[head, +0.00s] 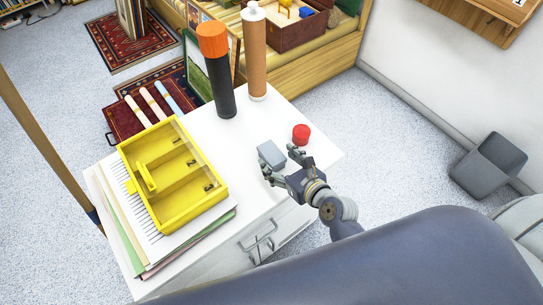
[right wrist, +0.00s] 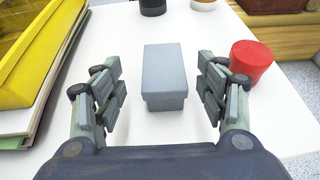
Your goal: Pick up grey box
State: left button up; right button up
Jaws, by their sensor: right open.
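The grey box (head: 271,154) is a small lidded box on the white cabinet top, near its right side. In the right wrist view the grey box (right wrist: 165,76) lies between the two fingers of my right gripper (right wrist: 163,92), with a gap on each side. My right gripper (head: 286,165) is open in the head view, with its fingers close around the near end of the box and not clasping it. My left gripper is not in view.
A red cylinder (head: 301,134) stands close beside the right finger. An orange-capped black tube (head: 221,80) and a brown tube (head: 255,60) stand behind. A yellow compartment tray (head: 210,213) lies on papers at left. A grey bin (head: 488,165) stands on the floor.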

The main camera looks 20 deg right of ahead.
aim_at(273, 154)
jog(key=x, duration=0.5)
jog(key=shift+w+d+f, duration=0.1)
jog(key=shift+w+f, duration=0.05)
jog(key=c, duration=1.2)
